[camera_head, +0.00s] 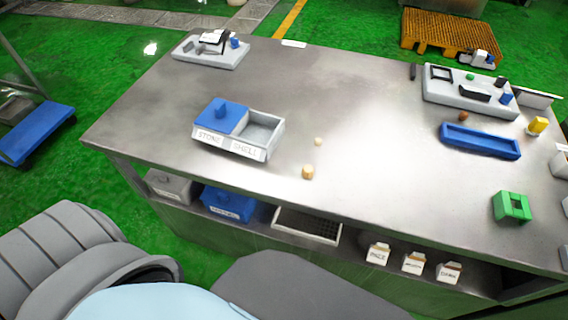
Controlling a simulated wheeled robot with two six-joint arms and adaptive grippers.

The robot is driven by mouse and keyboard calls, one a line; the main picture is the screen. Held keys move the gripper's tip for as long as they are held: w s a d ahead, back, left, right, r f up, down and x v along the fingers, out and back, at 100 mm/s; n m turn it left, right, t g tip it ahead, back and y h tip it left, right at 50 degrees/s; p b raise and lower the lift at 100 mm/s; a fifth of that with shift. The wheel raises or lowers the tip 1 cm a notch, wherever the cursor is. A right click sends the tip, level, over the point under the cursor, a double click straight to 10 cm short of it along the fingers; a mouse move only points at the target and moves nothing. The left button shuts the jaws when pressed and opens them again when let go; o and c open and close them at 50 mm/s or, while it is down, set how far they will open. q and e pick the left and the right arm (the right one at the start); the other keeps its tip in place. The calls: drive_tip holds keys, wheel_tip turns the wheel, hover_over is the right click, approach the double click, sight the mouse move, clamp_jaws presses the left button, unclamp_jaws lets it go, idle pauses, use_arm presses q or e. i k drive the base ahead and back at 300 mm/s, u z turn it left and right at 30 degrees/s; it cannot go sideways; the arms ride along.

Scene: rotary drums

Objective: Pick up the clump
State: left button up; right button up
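A small tan lump (308,172), which may be the clump, sits on the steel table (370,170) near its front edge. A smaller pale piece (318,141) lies just behind it, apart from it. Both are on bare metal to the right of a two-part box labelled STONE and SHELL. I cannot tell for sure which of the two is the clump. Neither of my grippers shows in the head view.
The box has a blue lid (222,117) over the STONE part and an open SHELL bin (262,131). A blue tray (480,141) and a green block (511,207) stand at right. A shelf below holds bins and several labelled containers. The table's middle is clear.

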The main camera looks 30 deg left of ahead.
sight(308, 170)
drive_tip(key=u, duration=0.05)
drive_tip(key=i, duration=0.35)
drive_tip(key=z, duration=1.2)
drive_tip(key=k, duration=0.5)
drive_tip(key=u, duration=1.4)
drive_tip(key=i, duration=0.3)
drive_tip(key=u, duration=0.1)
